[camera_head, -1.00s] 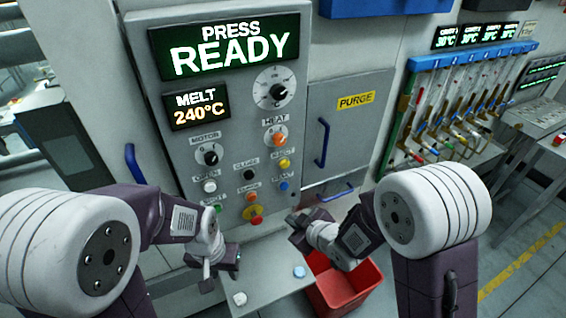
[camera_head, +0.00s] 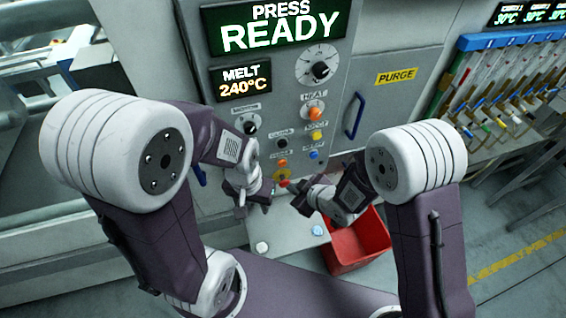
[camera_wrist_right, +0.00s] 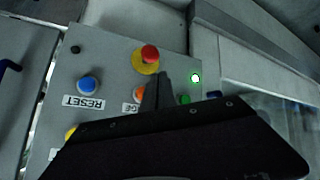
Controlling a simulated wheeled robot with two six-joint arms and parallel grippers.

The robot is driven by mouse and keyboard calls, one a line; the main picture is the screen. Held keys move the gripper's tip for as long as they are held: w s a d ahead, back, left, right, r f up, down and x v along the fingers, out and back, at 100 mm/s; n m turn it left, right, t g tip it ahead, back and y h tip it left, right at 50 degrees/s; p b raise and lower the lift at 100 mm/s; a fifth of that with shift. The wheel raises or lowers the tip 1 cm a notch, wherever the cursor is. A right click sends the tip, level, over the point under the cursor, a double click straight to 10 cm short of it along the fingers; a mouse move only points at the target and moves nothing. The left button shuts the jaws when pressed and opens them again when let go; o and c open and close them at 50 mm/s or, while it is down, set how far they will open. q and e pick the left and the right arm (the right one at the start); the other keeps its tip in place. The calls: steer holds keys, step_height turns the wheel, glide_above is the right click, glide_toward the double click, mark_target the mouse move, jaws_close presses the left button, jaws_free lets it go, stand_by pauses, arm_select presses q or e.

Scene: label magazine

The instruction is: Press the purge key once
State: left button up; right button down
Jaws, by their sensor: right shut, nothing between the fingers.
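The purge key is an orange button (camera_head: 282,162) low on the grey press panel, above the red and yellow stop button (camera_head: 283,181). In the right wrist view the orange button (camera_wrist_right: 140,93) is partly covered by my right gripper, and only the end of its label shows. My right gripper (camera_head: 296,187) is shut and empty, close to the panel near the stop button. In the wrist view its fingers (camera_wrist_right: 158,84) appear beside the orange button; I cannot tell whether they touch. My left gripper (camera_head: 253,207) hangs lower left; its jaw opening is unclear.
A blue reset button (camera_wrist_right: 88,85) and the stop button (camera_wrist_right: 149,55) flank the orange one. A grey shelf (camera_head: 290,237) juts out below the panel. A red bin (camera_head: 358,245) stands to its right. The display (camera_head: 279,33) reads PRESS READY.

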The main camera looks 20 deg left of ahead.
mark_target(282, 163)
steer(key=w+a, duration=0.2)
steer(key=w, duration=0.1)
steer(key=w+a+p, duration=0.1)
steer(key=shift+w+a, duration=0.1)
steer(key=shift+w, duration=0.3)
steer(key=shift+w, duration=0.1)
stand_by(1.7)
steer(key=shift+w+a, duration=0.25)
steer(key=shift+w, duration=0.05)
